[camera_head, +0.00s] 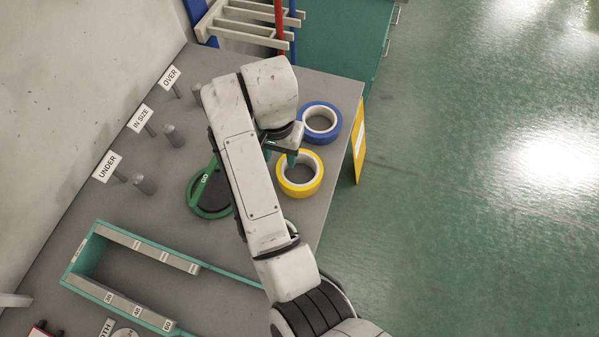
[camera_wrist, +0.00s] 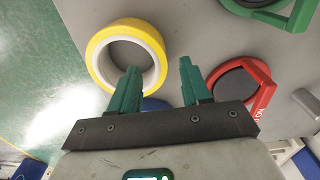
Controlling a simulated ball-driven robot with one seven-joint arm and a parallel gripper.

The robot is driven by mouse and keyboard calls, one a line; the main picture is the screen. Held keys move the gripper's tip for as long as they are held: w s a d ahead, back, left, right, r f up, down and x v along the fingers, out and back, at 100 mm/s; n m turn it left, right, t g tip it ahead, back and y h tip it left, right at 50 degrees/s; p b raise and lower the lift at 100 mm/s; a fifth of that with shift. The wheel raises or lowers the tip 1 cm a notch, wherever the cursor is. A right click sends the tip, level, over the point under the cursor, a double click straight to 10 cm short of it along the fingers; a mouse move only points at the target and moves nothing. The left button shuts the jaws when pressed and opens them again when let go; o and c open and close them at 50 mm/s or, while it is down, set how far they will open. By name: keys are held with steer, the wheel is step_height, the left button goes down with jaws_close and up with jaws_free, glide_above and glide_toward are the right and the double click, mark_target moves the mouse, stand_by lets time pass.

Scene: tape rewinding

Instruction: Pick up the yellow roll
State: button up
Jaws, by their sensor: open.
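The yellow roll (camera_head: 300,187) lies flat near the right edge of the grey table, with its pale core showing. In the wrist view the yellow roll (camera_wrist: 97,44) is at the upper left. My gripper (camera_wrist: 158,76) is open and empty, with green fingers. In the wrist view its left finger overlaps the roll's lower right wall and opening. The right finger is over bare table, right of the roll. In the head view my gripper (camera_head: 287,153) shows partly, at the roll's far side. I cannot tell whether a finger touches the roll.
A blue roll (camera_head: 331,134) lies just beyond the yellow one. A green ring gauge (camera_head: 195,207) is left of my arm, and a red one (camera_wrist: 267,97) shows in the wrist view. Several pegs (camera_head: 174,135) and a teal-edged rack (camera_head: 98,228) stand on the left.

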mark_target(280, 164)
step_height(280, 164, down, 5)
steer(key=shift+p, duration=0.55)
jaws_close()
